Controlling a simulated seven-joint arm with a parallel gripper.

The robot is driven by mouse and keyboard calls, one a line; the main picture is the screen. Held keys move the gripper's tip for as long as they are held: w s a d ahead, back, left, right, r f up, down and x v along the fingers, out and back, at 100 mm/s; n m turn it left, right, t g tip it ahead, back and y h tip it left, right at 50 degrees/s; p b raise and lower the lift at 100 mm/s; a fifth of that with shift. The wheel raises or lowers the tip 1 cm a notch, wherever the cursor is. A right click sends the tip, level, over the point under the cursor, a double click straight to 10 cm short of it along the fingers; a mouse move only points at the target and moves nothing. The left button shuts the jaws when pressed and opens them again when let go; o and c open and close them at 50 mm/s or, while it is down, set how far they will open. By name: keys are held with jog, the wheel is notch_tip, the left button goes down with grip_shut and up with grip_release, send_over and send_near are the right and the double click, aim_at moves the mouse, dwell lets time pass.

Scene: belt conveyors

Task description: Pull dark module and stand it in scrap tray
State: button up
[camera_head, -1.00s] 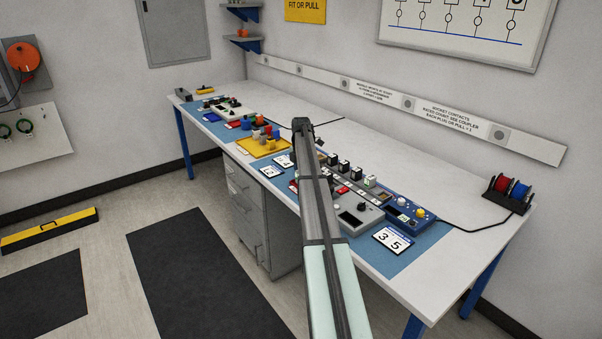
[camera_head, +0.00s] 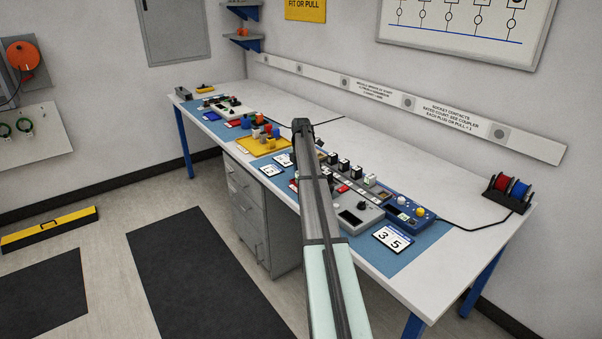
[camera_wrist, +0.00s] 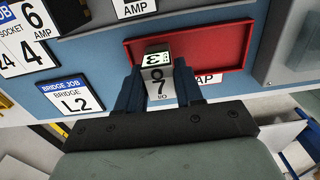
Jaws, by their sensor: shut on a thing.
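My gripper (camera_wrist: 160,90) is shut on a small grey module (camera_wrist: 160,88), one dark finger on each side of it. The module has a pale green-white end with a black symbol, and its face reads 0, 7 and I/O. In the wrist view it overlaps the near edge of the red scrap tray (camera_wrist: 243,50), whose visible floor is empty. I cannot tell whether the module touches the tray. A white label ending in "AP" (camera_wrist: 207,78) is partly hidden behind the module and finger. In the head view my arm hides the gripper and held module.
A bridge job card (camera_wrist: 70,99) lies left of the gripper, with socket cards (camera_wrist: 32,35) beyond it. In the head view several modules (camera_head: 345,166) stand in a row right of my arm. A blue unit (camera_head: 405,212) is at the row's near end.

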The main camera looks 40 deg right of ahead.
jog(key=o, duration=1.1)
jog(key=shift+o, duration=0.6)
jog(key=o, duration=0.4)
jog(key=shift+r, duration=0.15)
jog(key=shift+r, duration=3.6)
jog(key=shift+a, duration=0.1)
